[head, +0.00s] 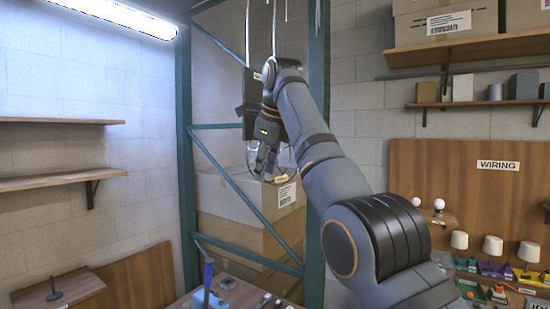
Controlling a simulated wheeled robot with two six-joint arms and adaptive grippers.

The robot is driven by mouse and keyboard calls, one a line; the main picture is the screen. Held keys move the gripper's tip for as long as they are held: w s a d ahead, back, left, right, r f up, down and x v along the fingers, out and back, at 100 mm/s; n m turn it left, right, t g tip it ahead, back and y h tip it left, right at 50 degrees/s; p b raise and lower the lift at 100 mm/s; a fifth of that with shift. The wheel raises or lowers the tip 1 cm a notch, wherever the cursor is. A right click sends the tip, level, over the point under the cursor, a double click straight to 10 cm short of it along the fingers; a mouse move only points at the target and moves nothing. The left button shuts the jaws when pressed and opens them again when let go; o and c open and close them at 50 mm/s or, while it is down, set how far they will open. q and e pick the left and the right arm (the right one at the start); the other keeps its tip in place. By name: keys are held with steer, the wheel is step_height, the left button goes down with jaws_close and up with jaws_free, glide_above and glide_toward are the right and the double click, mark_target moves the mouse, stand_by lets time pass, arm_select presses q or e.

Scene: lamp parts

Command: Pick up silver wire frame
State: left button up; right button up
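My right gripper (266,172) is raised in the middle of the view, pointing down in front of the cardboard boxes. Thin pale curved lines (287,157) show at its fingertips. They look like a wire frame, but they are too small to tell whether the fingers grip it or only overlap it in the view. I cannot make out a silver wire frame anywhere else. My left gripper is not in view.
Cardboard boxes (240,195) stand on a teal rack (187,150) behind the gripper. A dark box (251,100) hangs beside the arm on pale straps. A table at the bottom holds a blue item (208,290) and small parts. Small lamps (459,241) stand at right.

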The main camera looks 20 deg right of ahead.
steer(key=p+v, duration=0.4)
steer(key=v, duration=0.8)
steer(key=shift+s+d, duration=0.1)
